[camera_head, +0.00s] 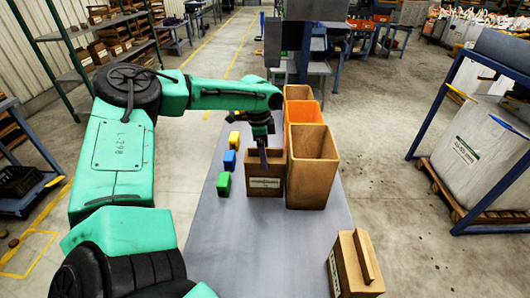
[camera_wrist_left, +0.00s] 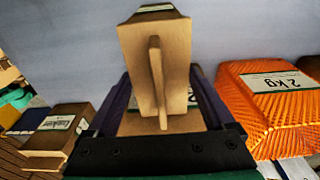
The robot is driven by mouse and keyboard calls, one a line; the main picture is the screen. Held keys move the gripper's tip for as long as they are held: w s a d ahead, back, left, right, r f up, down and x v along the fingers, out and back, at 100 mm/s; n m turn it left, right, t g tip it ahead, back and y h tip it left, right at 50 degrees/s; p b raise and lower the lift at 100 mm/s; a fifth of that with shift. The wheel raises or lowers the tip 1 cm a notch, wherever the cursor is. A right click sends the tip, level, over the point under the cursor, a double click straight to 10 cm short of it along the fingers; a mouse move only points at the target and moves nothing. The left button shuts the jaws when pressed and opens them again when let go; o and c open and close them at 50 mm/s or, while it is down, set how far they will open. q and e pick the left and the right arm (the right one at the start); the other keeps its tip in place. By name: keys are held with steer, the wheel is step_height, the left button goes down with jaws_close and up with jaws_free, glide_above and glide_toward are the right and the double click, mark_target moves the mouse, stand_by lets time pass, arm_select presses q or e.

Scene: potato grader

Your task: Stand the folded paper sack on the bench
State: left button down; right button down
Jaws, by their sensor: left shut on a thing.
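A brown paper sack (camera_head: 265,183) with a white label on its front is upright over the grey bench (camera_head: 210,235), left of a taller brown container. My left gripper (camera_head: 263,150) comes down from above onto its top and is shut on it. In the left wrist view, the sack (camera_wrist_left: 178,45), with a narrow raised fold, is between my dark fingers (camera_wrist_left: 160,110). Whether its bottom touches the bench cannot be told. Another folded sack (camera_head: 346,277), with a raised fold on top, is at the front right. My right gripper is out of view.
A tall brown container (camera_head: 313,170) stands close to the right of the held sack, with an orange one (camera_head: 303,110) behind it. Yellow, blue (camera_head: 229,160) and green (camera_head: 224,184) blocks are to the left. An orange mesh bag (camera_wrist_left: 245,115) shows in the wrist view.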

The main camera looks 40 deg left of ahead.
arm_select(q)
jaws_free()
steer(key=shift+s+d+r, duration=0.1)
steer(key=shift+r, duration=0.1)
steer(key=shift+r, duration=0.3)
steer(key=r, duration=0.3)
steer(key=r+b, duration=0.1)
steer(key=r, duration=0.3)
steer(key=s+a+r, duration=0.1)
steer(key=r, duration=0.3)
steer(key=shift+r+b, duration=0.1)
steer(key=shift+b, duration=0.3)
steer(key=shift+w+a, duration=0.1)
